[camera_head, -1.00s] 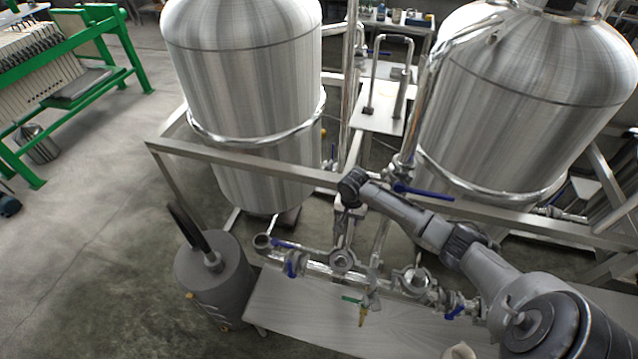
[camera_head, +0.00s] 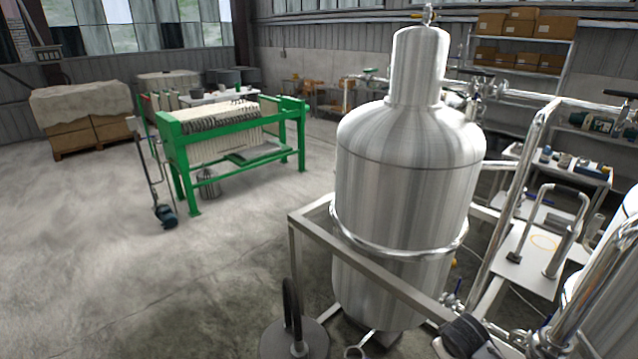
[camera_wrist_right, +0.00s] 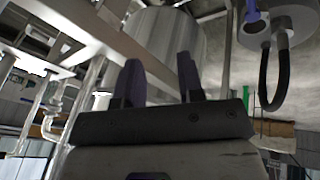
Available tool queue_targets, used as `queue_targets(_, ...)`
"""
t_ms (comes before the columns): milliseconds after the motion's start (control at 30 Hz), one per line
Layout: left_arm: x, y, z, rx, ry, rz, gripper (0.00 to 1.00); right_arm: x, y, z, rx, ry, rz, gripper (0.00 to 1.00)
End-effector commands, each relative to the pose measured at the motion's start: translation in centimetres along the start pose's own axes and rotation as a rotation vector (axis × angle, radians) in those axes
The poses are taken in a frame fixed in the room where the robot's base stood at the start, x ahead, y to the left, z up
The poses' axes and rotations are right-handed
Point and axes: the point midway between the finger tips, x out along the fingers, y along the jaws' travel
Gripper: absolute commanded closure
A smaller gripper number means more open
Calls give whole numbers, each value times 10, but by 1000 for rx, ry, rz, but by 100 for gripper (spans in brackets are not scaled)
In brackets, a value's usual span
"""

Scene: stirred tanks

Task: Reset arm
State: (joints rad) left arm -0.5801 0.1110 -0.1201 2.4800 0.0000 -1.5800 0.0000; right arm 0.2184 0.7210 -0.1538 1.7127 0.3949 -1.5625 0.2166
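My right gripper (camera_wrist_right: 160,80) shows in the right wrist view with its two dark fingers spread apart and nothing between them. Behind the fingers are a steel tank (camera_wrist_right: 165,38) and a pale frame beam (camera_wrist_right: 108,40). In the head view only a dark end part of my right arm shows at the bottom edge, near the front of the tank frame (camera_head: 375,268); its fingers cannot be made out there. My left gripper is not in view.
The large steel tank (camera_head: 405,190) stands inside the frame, with pipes to its right. A grey drum (camera_head: 295,343) with a black hose is at the bottom. A green filter press (camera_head: 235,140) stands farther back. The floor at left is open.

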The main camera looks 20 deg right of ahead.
Motion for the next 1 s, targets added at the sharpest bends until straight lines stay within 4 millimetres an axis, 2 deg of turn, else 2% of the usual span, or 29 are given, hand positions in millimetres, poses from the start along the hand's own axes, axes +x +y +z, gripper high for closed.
queue_targets(33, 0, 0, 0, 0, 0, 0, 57, -21, -22, -7, -92, 77, 6, 65)
queue_targets(67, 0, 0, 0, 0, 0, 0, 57, -32, -34, -8, -143, 118, 14, 65)
queue_targets(167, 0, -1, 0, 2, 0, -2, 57, -67, -80, 3, -269, 240, 22, 65)
queue_targets(267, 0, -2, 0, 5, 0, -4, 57, -100, -125, 36, -301, 333, -9, 65)
queue_targets(300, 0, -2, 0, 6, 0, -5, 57, -112, -142, 54, -288, 357, -33, 65)
queue_targets(400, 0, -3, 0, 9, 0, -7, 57, -133, -174, 100, -247, 370, -109, 65)
queue_targets(533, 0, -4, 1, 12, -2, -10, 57, -140, -202, 152, -203, 313, -206, 65)
queue_targets(700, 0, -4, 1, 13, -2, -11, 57, -128, -227, 211, -166, 175, -285, 65)
queue_targets(900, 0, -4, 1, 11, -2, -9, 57, -119, -239, 275, -159, 29, -324, 65)
queue_targets(1000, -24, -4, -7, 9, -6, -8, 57, -144, -231, 263, -159, 38, -323, 65)
